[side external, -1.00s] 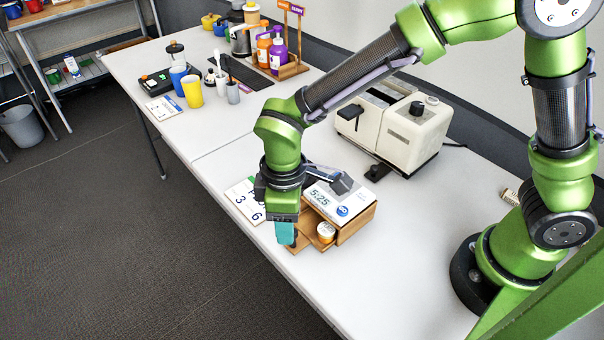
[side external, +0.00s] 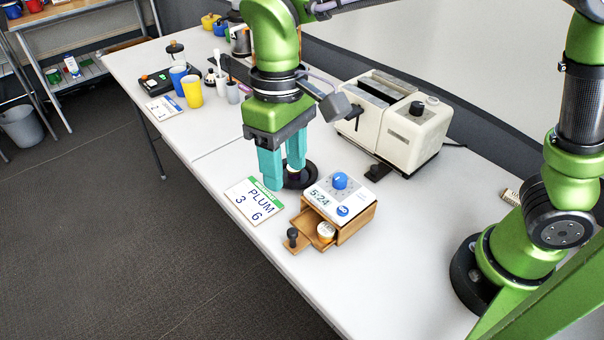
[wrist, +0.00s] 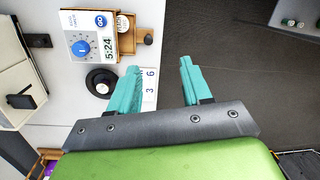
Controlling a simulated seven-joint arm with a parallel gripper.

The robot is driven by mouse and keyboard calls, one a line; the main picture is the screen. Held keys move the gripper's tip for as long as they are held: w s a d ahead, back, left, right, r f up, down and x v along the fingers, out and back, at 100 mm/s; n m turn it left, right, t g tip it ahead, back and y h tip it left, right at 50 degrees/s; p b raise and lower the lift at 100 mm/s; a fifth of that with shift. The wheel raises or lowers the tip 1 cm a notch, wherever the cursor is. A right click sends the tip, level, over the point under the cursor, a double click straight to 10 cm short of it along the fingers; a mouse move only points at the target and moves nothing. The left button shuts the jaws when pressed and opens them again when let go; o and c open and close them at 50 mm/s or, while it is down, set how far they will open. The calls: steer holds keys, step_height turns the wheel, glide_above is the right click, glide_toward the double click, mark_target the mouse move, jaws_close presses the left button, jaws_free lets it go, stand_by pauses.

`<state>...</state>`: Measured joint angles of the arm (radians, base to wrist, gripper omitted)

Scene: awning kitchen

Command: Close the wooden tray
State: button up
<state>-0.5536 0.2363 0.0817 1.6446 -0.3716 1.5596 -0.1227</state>
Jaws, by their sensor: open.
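The wooden tray (side external: 297,243) is a small drawer with a dark knob, pulled out from a wooden box (side external: 356,222) with a white timer face on top. A small round item (side external: 326,231) sits in the drawer. In the wrist view the open tray (wrist: 132,41) shows at the top, beside the timer face. My gripper (side external: 283,180) is open and empty, with teal fingers, above the table on the far side of the box, apart from the tray. In the wrist view its spread fingers (wrist: 165,80) show nothing between them but table, card and floor.
A white card reading PLUM (side external: 254,201) lies left of the box. A dark round object (side external: 301,177) stands behind the fingers. A cream toaster (side external: 395,125) stands to the right, its lever toward the box. The table front beyond the drawer drops to the floor.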

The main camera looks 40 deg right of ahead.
steer(key=w+d+f+m+g+y, duration=0.1)
steer(key=w+d+m, duration=0.2)
steer(key=m, duration=0.3)
steer(key=w+d+m+g+y, duration=0.1)
steer(key=w+d+m+y, duration=0.15)
steer(key=m, duration=0.35)
steer(key=shift+h, duration=0.45)
steer(key=x, duration=1.7)
steer(key=shift+a, duration=0.1)
steer(key=a, duration=0.5)
steer(key=v, duration=1.7)
steer(key=s+d+r+n+t, duration=0.2)
steer(key=s+d+t, duration=0.3)
steer(key=d, duration=0.5)
steer(key=s+d+r+n+t+h, duration=0.1)
steer(key=s+d+t, duration=0.4)
steer(key=d, duration=0.6)
steer(key=s+r+n, duration=0.1)
steer(key=s, duration=0.1)
steer(key=shift+s+n, duration=0.35)
steer(key=shift+n, duration=0.05)
